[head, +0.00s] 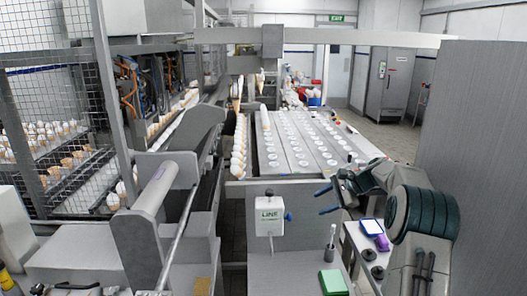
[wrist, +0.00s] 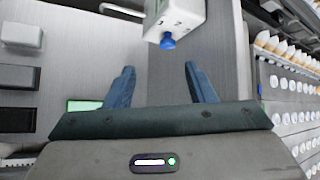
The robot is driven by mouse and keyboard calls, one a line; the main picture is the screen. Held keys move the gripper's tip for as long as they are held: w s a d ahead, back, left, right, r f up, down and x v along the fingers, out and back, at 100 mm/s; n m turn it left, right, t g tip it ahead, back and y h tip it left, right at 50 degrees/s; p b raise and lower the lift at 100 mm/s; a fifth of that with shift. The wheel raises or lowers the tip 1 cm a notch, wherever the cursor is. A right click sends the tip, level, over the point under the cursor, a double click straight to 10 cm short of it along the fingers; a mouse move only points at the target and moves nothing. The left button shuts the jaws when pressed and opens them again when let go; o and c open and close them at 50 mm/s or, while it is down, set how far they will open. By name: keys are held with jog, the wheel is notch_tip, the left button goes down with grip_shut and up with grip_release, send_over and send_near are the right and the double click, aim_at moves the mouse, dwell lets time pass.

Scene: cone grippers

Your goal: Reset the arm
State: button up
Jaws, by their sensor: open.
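My gripper (head: 324,199) is at the end of my arm, which reaches in from the right in the head view. Its two dark fingers point left and are apart. In the wrist view my gripper (wrist: 160,78) shows open, with nothing between the fingers. In the head view it is to the right of a white box marked LINE (head: 268,217). That box also shows in the wrist view (wrist: 182,15), with a blue knob (wrist: 168,40) beyond the fingertips.
A plate with rows of round white holders (head: 300,150) lies behind my gripper, with a row of cones (head: 239,150) along its left. A green block (head: 333,282) lies on the grey front surface. A grey panel (head: 480,130) stands at right. A small side table holds a purple-and-white item (head: 374,230).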

jog(key=s+a+r+n+g+h, duration=0.1)
jog(key=s+a+r+n+h, duration=0.3)
jog(key=s, duration=0.6)
jog(key=s+a+r+n+h, duration=0.1)
jog(key=s+a+r+n, duration=0.3)
jog(key=s, duration=0.7)
jog(key=s+f+n+h, duration=0.2)
jog(key=s+n, duration=0.1)
jog(key=s, duration=0.8)
jog(key=s+a+f+n+h, duration=0.1)
jog(key=s+f+n, duration=0.1)
jog(key=s, duration=0.8)
jog(key=shift+s+n+t+h, duration=0.35)
jog(key=shift+n+t+h, duration=0.05)
jog(key=shift+n, duration=0.4)
